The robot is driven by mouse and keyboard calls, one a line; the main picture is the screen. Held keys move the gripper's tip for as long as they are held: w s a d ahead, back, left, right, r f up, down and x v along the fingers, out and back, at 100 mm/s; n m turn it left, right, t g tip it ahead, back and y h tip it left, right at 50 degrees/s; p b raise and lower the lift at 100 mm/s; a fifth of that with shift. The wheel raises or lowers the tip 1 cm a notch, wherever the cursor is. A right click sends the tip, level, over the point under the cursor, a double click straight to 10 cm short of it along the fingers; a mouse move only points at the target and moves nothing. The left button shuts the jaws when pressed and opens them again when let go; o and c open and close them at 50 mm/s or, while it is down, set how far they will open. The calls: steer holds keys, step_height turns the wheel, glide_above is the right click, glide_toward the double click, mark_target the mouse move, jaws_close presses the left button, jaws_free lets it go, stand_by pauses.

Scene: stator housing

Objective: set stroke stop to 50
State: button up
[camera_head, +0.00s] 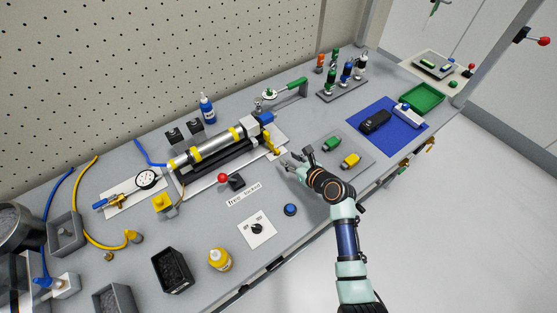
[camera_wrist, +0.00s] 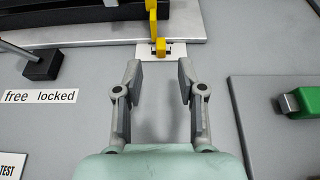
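A long silver cylinder assembly with yellow bands (camera_head: 205,148) lies on a plate. At its right end is a yellow piece (camera_head: 275,149), seemingly the stroke stop. In the wrist view this yellow piece (camera_wrist: 157,46) stands ahead of my fingers over a small white plate (camera_wrist: 175,51) with a dark mark; any scale numbers are too small to read. My gripper (camera_head: 287,163) is low over the bench beside it. In the wrist view my gripper (camera_wrist: 160,75) has its fingers apart with nothing between them, short of the yellow piece.
A red-knobbed lever (camera_head: 223,178) and a "free locked" label (camera_head: 243,194) lie left of my gripper. Green (camera_head: 332,143) and yellow (camera_head: 350,160) blocks sit on a grey plate to its right. A blue button (camera_head: 290,210) and a dial plate (camera_head: 257,229) are nearer the front.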

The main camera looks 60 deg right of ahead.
mark_target(277, 151)
steer(key=shift+s+d, duration=0.1)
steer(key=shift+d, duration=0.1)
steer(key=b+x, duration=0.3)
steer(key=x, duration=0.4)
steer(key=shift+a+f, duration=0.15)
steer(key=shift+f, duration=0.05)
steer(key=shift+w+d, duration=0.2)
steer(key=shift+w, duration=0.2)
jaws_close()
